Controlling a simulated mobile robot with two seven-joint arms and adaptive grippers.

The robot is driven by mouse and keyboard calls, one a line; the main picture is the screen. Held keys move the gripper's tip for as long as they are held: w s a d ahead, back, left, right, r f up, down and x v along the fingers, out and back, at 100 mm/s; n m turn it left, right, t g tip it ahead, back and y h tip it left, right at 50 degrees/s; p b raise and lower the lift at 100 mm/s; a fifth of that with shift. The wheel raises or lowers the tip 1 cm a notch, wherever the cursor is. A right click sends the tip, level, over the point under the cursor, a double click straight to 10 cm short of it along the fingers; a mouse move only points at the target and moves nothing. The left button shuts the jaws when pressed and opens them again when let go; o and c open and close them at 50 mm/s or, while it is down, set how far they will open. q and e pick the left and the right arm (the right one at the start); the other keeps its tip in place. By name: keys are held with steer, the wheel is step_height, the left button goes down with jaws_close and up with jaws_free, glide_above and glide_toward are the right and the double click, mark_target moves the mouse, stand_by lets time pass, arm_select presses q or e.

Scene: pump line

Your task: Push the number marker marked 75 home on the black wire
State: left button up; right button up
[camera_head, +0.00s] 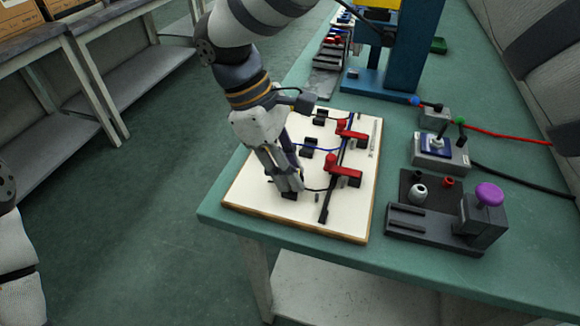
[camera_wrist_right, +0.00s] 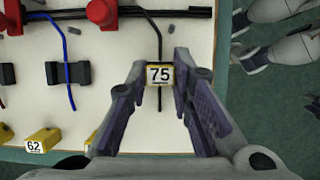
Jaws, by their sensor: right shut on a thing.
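My right gripper (camera_head: 288,184) is over the near left part of the white board (camera_head: 350,222), fingers pointing down. In the right wrist view the gripper (camera_wrist_right: 159,80) is shut on the yellow number marker marked 75 (camera_wrist_right: 159,75), its label facing the camera. The black wire (camera_wrist_right: 157,32) runs from the dark cable bundle (camera_wrist_right: 150,11) to the marker's far edge. I cannot tell whether the wire passes inside the marker. The fingers hide the marker in the head view, where part of the black wire (camera_head: 317,190) shows. My left gripper is not in view.
Red clamps (camera_head: 345,171) stand along the bundle. Beside the black wire, a blue wire (camera_wrist_right: 69,75) runs between black blocks (camera_wrist_right: 55,74). A yellow marker marked 62 (camera_wrist_right: 42,140) lies on the board. A dark fixture with a purple knob (camera_head: 489,194) stands to the right on the green bench.

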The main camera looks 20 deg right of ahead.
steer(key=shift+s+f, duration=0.1)
steer(key=shift+f, duration=0.15)
steer(key=o, duration=0.9)
steer(key=shift+o, duration=1.3)
steer(key=shift+r, duration=0.1)
